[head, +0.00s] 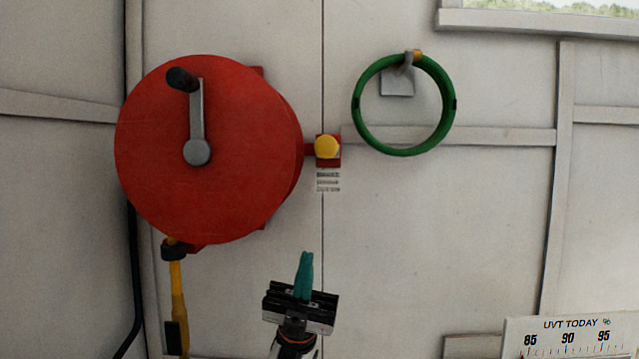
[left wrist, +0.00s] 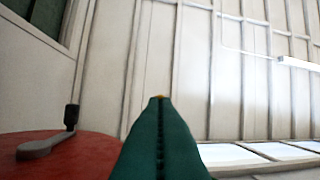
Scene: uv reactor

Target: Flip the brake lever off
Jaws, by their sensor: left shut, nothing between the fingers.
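The brake lever shows in the head view as a round yellow knob (head: 327,147) on a small red block, joined to the right side of the red reel (head: 255,150). A small printed label is below the block. My left gripper (head: 305,256) is below the knob and a little to its left, apart from it in the picture. Its teal fingers are shut together, empty and pointing up. My right gripper is in neither view.
The reel has a grey crank with a black handle (head: 182,79). A yellow hose nozzle (head: 178,300) hangs below it. A green ring (head: 447,130) hangs on a wall hook to the right. A UVT gauge (head: 570,337) is at bottom right. The wall between is clear.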

